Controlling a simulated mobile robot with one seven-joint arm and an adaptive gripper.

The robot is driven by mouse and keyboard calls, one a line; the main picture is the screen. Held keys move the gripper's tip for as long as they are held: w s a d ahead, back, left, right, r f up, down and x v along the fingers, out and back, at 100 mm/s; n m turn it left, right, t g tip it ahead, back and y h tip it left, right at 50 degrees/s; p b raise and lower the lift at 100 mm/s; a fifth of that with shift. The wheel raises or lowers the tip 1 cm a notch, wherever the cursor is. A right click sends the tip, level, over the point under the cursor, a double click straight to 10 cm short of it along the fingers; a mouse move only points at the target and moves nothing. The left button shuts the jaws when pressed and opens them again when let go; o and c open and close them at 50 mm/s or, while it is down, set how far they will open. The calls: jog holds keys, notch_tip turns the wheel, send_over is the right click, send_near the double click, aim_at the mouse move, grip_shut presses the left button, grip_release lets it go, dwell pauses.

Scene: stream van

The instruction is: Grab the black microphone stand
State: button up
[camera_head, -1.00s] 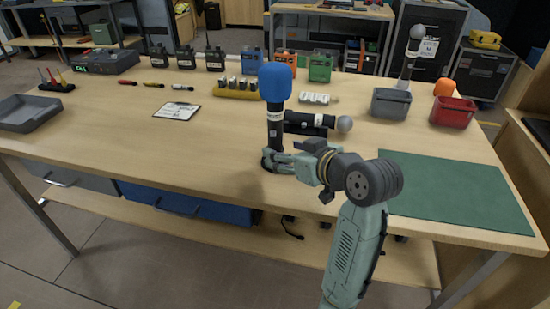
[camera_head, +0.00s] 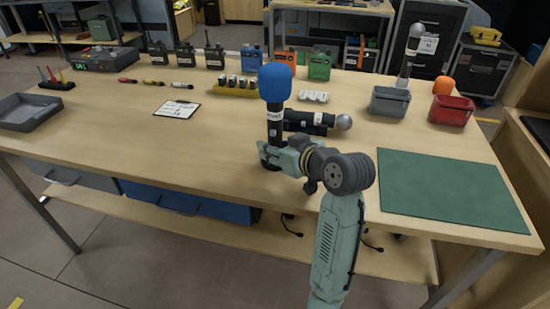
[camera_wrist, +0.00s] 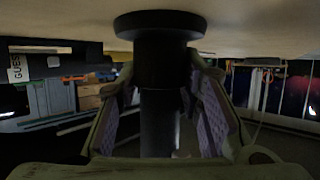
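The black microphone stand (camera_head: 274,136) stands upright near the middle of the table, topped by a blue foam ball (camera_head: 275,80). My gripper (camera_head: 270,154) is low on the stand, just above the tabletop. In the wrist view, the black post (camera_wrist: 160,122) runs between my two purple-padded fingers (camera_wrist: 162,105), one on each side. The round base (camera_wrist: 160,22) meets the tabletop at the top of that view. The pads come very close to the post, but whether they press on it cannot be told.
A black microphone (camera_head: 312,121) lies right behind the stand. A green mat (camera_head: 450,190) covers the right front. Grey (camera_head: 390,101) and red (camera_head: 452,110) bins stand at the back right. A clipboard (camera_head: 177,109) lies to the left.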

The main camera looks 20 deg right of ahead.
jog(key=c, duration=0.6)
jog(key=shift+c, duration=0.4)
jog(key=shift+r, duration=0.15)
